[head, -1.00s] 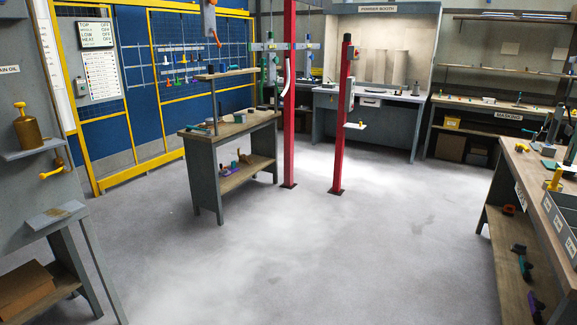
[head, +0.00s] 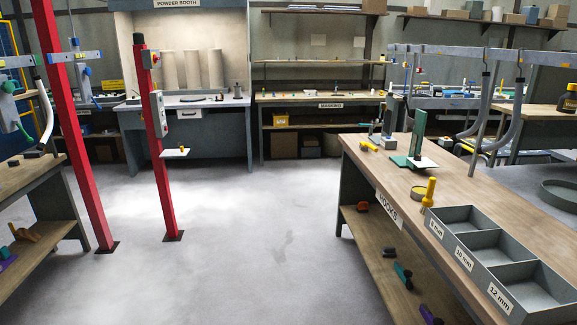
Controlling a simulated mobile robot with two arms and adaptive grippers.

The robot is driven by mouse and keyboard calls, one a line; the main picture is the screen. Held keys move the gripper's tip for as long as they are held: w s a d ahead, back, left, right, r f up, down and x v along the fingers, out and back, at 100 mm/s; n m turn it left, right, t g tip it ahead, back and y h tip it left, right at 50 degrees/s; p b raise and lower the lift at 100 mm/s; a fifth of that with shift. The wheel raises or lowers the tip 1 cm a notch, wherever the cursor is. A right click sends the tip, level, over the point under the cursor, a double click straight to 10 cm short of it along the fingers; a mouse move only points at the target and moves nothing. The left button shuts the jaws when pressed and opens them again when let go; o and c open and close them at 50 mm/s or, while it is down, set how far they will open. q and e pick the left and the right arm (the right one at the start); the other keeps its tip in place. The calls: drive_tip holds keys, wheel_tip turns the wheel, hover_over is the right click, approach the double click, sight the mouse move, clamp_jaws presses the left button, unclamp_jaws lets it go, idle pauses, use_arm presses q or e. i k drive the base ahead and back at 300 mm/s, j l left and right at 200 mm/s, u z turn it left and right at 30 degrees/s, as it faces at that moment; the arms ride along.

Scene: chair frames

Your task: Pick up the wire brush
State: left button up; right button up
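I cannot single out the wire brush with certainty; the small tools are too small to tell apart. On the lower shelf (head: 376,285) of the right workbench lie a green and dark handled tool (head: 403,277), a purple and dark tool (head: 430,315), a small dark piece (head: 388,253) and an orange piece (head: 362,207). A yellow tool (head: 369,146) lies on the far end of that bench's top. Neither of my grippers is in view.
The right workbench (head: 460,195) carries a grey three-compartment bin (head: 455,219), a yellow upright tool (head: 429,192) and a green plate stand (head: 417,135). Two red posts (head: 88,170) (head: 155,150) stand at left. The grey floor (head: 240,240) between them is clear.

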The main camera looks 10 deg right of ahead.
sight(363, 146)
drive_tip(key=i, duration=1)
drive_tip(key=i+z, duration=0.15)
drive_tip(key=i, duration=0.85)
